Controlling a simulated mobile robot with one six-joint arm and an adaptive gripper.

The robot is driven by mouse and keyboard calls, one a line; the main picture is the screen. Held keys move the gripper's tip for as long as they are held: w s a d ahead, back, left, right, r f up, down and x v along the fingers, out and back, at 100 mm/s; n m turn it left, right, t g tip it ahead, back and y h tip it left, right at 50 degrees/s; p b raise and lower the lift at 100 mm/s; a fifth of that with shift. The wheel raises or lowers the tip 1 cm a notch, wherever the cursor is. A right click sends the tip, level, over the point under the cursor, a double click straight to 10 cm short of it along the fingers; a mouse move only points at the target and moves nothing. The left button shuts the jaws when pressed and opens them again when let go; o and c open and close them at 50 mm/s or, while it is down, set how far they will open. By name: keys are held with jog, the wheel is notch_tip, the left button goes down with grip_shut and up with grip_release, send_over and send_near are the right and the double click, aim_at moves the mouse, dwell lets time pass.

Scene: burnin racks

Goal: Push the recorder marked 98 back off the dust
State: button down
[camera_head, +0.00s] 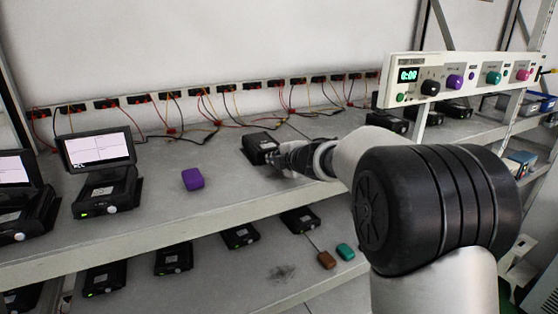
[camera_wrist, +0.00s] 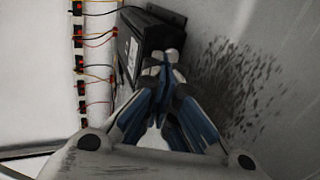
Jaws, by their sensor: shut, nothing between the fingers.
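A black recorder (camera_head: 259,147) with a pale label on top stands on the upper shelf in the head view. It also shows in the wrist view (camera_wrist: 132,48). Its number is too small to read, so I cannot confirm 98. My gripper (camera_head: 277,157) is at the recorder's right side, fingers shut and empty. In the wrist view its fingertips (camera_wrist: 166,60) are right against or very close to the recorder's near face; I cannot tell whether they touch. A dark speckled dust patch (camera_wrist: 238,88) lies right of the recorder and fingers, apparently clear of the recorder.
Red connectors and wires (camera_head: 205,92) run along the back wall. A purple block (camera_head: 193,179) lies left on the shelf, beside a recorder with a raised screen (camera_head: 97,150). A control panel (camera_head: 460,76) is at right. The lower shelf holds recorders and a dark smudge (camera_head: 281,272).

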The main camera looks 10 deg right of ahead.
jog(key=shift+w+a+p, duration=0.2)
jog(key=shift+w+p, duration=0.15)
jog(key=shift+w, duration=0.2)
jog(key=shift+w+a+p, duration=0.15)
jog(key=shift+w+p, duration=0.15)
jog(key=shift+w, duration=0.25)
jog(key=shift+s+f+b+v, duration=0.1)
jog(key=shift+f+b+v, duration=0.1)
jog(key=shift+v, duration=1)
jog(key=shift+s+f+b+v, duration=0.1)
jog(key=shift+f+b+v, duration=0.15)
jog(key=shift+v, duration=0.95)
jog(key=shift+s+f+b+v, duration=0.1)
jog(key=shift+f+b+v, duration=0.1)
jog(key=shift+v, duration=1.05)
jog(key=shift+w, duration=0.15)
